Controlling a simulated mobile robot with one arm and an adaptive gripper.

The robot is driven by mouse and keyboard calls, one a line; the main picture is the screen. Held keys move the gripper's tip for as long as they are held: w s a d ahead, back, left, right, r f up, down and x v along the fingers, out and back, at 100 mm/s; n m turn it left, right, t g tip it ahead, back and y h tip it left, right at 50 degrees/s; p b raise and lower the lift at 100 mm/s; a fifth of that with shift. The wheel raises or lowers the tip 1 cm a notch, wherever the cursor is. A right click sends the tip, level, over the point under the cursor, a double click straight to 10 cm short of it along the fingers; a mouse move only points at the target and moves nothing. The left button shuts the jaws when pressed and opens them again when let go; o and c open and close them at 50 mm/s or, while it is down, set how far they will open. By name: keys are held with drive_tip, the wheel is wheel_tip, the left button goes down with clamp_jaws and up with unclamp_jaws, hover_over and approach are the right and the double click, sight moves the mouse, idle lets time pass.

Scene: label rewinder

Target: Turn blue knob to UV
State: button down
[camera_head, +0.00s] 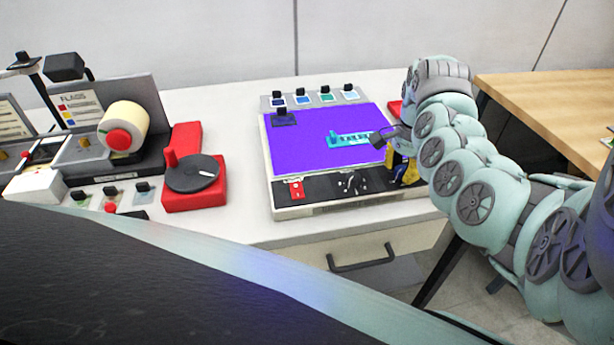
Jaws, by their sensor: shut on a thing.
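The light box (281,208) with a lit violet panel (300,151) stands on the white table. My gripper (399,165) is at the box's front right corner, pointing down, and appears shut on the blue knob there. Blue and yellow parts show at the fingers, but the knob is mostly hidden by them. The knob's pointer and the UV mark cannot be made out. A teal piece (350,140) lies on the violet panel, left of the gripper.
A row of small blue and green switches (325,96) runs along the box's back. A red switch (296,189) and a black-and-white control (352,184) sit on its front strip. Left are a red turntable unit (194,198) and a label roll (127,118). A wooden table (545,90) stands right.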

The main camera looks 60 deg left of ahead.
sight(403, 168)
drive_tip(key=shift+f+m, duration=0.1)
drive_tip(key=shift+m, duration=0.2)
drive_tip(key=c, duration=0.7)
unclamp_jaws()
wheel_tip(403, 168, up, 10)
drive_tip(key=shift+w, duration=0.15)
drive_tip(key=shift+r, duration=1.1)
